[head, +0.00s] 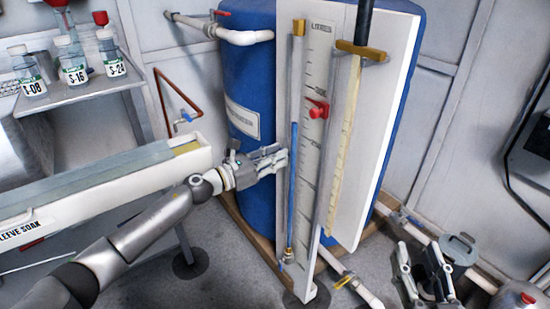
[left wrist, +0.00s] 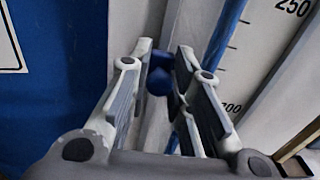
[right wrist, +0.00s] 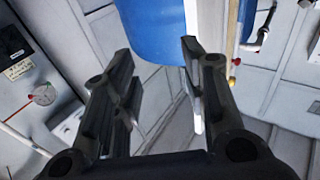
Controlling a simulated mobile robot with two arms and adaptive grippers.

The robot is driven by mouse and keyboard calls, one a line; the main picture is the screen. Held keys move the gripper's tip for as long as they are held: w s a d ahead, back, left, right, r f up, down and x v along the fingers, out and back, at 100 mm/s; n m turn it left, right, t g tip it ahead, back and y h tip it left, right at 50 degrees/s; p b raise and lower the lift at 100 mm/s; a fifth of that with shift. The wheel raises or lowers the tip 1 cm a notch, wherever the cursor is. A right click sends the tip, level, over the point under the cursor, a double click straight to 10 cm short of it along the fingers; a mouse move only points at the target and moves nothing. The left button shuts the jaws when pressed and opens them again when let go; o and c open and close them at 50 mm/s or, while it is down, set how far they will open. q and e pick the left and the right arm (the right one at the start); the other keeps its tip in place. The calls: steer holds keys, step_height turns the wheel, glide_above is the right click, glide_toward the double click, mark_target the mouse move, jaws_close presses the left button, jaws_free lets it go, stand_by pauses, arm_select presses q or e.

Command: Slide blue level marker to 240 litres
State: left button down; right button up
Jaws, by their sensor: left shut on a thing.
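The blue level marker (left wrist: 158,78) shows between the fingertips of my left gripper (left wrist: 161,62) in the left wrist view. That gripper (head: 278,160) is shut on it at the left edge of the white gauge board (head: 312,190); in the head view the fingers hide the marker. The printed scale (left wrist: 284,52) to its right shows 250 above and a partly cut-off number ending in 00 below. A sight tube with blue liquid (head: 292,190) runs beside the scale. My right gripper (head: 425,255) is open and empty at lower right, also in the right wrist view (right wrist: 160,60).
A red marker (head: 318,108) sits higher on the board. A blue tank (head: 248,75) stands behind it. A yellow-brown slider (head: 362,50) is at the upper right. A long trough (head: 90,185) and a bottle shelf (head: 75,90) are at left. Pipes (head: 350,280) run along the floor.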

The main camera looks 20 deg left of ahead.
mark_target(288, 134)
arm_select(q)
step_height(288, 134, up, 3)
steer(key=shift+r+p, duration=0.2)
steer(key=shift+p, duration=0.9)
step_height(288, 134, up, 2)
steer(key=shift+r+p, duration=0.2)
steer(key=shift+p, duration=0.8)
arm_select(e)
steer(key=s+d+f+g+h, duration=0.1)
steer(key=s+d+f+g, duration=0.1)
steer(key=s+f+g, duration=0.3)
steer(key=s+d+f+g+h, duration=0.2)
steer(key=s+f+g, duration=0.4)
steer(key=f, duration=0.5)
steer(key=shift+s+d+f+m+g+h, duration=0.15)
steer(key=shift+d+f+m+g+h, duration=0.2)
steer(key=shift+d+g, duration=0.25)
steer(key=shift+d, duration=0.1)
arm_select(q)
steer(key=c, duration=1.6)
jaws_free()
steer(key=shift+c, duration=0.2)
steer(key=v, duration=1.2)
